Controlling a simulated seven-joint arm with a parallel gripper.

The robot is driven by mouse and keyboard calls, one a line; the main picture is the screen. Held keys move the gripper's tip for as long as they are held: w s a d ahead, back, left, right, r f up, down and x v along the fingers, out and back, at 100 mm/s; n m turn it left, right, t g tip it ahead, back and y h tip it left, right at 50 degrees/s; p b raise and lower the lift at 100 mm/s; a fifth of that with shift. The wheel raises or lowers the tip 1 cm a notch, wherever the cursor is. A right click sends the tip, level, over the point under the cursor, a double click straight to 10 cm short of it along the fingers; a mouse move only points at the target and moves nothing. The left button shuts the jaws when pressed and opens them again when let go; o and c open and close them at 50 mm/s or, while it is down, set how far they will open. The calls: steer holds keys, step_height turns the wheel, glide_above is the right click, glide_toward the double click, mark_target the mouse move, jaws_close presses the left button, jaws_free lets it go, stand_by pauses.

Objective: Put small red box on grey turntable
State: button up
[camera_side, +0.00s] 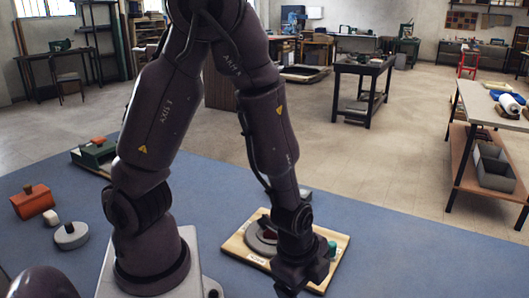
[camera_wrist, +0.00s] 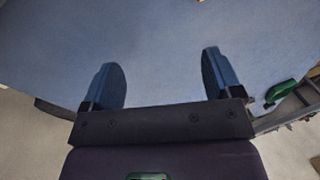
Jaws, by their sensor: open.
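A grey round turntable (camera_side: 258,242) lies on a light wooden board on the blue table. My gripper (camera_side: 288,286) is over the front part of the board, in front of the turntable. In the wrist view my gripper (camera_wrist: 163,78) has its two fingers wide apart, with only blue table surface between them.
A green cylinder (camera_side: 332,248) stands on the board's right side, close to my gripper. At left are a larger orange-red box with a knob (camera_side: 32,203), a small white block (camera_side: 51,217), a grey round lidded piece (camera_side: 71,237) and a green box (camera_side: 97,153). The table's right is clear.

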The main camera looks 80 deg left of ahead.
step_height(320, 180, up, 15)
steer(key=d+n+t+h, duration=0.1)
steer(key=n+h, duration=0.3)
steer(key=n, duration=0.2)
steer(key=s+a+r+n+t+y, duration=0.2)
steer(key=s+a+r+n, duration=0.4)
steer(key=r, duration=0.3)
steer(key=shift+a+r+y, duration=0.25)
steer(key=shift+r+y, duration=0.1)
steer(key=shift+y, duration=0.35)
steer(key=shift+s, duration=0.1)
